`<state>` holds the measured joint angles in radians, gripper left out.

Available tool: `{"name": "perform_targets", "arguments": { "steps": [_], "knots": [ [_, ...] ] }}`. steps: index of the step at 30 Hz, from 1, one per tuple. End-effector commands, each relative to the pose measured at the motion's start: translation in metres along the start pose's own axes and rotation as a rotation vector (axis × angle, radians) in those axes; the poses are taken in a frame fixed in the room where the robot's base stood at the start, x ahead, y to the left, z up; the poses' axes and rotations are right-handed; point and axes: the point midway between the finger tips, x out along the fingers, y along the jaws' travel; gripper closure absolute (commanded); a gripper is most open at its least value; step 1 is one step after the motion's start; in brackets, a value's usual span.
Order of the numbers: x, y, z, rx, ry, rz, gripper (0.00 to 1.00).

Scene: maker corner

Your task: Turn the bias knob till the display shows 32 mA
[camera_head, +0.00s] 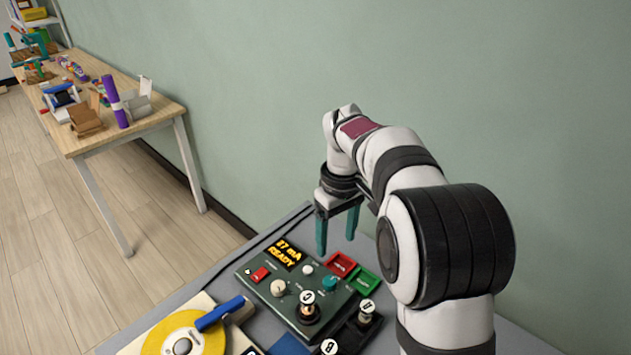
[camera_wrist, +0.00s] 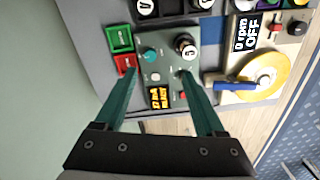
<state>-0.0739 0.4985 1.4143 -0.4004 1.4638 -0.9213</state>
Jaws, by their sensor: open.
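The green tester panel (camera_head: 262,291) lies on the grey bench. Its display (camera_head: 287,252) shows a two-digit mA value ending in 7, first digit unclear, above READY; it also shows in the wrist view (camera_wrist: 159,97). A cream knob (camera_head: 278,287) and a teal knob (camera_head: 330,284) are on the panel; their labels are too small to read, so I cannot tell which is bias. The teal knob also shows in the wrist view (camera_wrist: 149,55). My gripper (camera_head: 337,243) is open and empty above the panel's far side, touching neither knob. Its teal fingers (camera_wrist: 159,73) frame the panel in the wrist view.
A yellow disc machine (camera_head: 160,337) with a blue handle is at left.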

Motion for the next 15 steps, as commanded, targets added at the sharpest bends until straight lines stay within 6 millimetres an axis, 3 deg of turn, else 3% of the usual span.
{"name": "perform_targets", "arguments": {
  "steps": [1,4,8,15],
  "knots": [
    [0.012,0.008,-0.016,-0.062,-0.006,0.008,0.28],
    [0.025,0.017,-0.032,-0.143,-0.008,0.018,0.28],
    [0.041,0.019,-0.035,-0.161,-0.010,0.020,0.28],
    [0.111,0.019,-0.033,-0.156,-0.012,0.017,0.28]
  ]
}}
